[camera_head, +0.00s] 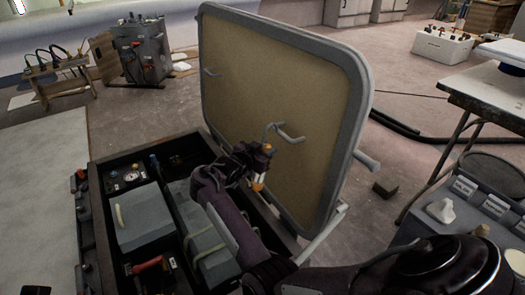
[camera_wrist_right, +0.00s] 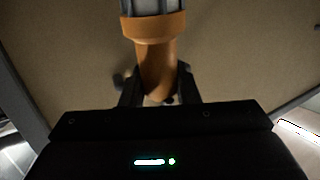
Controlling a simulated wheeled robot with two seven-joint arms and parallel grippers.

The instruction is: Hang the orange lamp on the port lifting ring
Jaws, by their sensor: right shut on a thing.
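The orange lamp (camera_head: 259,182) is held upright in my right gripper (camera_head: 255,160), in front of the raised hatch lid (camera_head: 270,85). In the right wrist view the jaws (camera_wrist_right: 160,92) are shut on the lamp's orange lower body (camera_wrist_right: 157,60), with a grey-white section above the orange collar. A metal lifting ring (camera_head: 291,138) sticks out of the lid's inner face, just above and right of the lamp. A second ring (camera_head: 209,72) is at the lid's upper left. Which ring is port, and whether the lamp's top touches the nearer one, I cannot tell. My left gripper is out of view.
Below the lid is an open compartment (camera_head: 95,172) with grey boxes, a gauge and a red-handled part. A grey bench with small items (camera_head: 470,205) and a white table (camera_head: 490,92) stand at right. A small block (camera_head: 385,190) and dark hoses lie on the floor.

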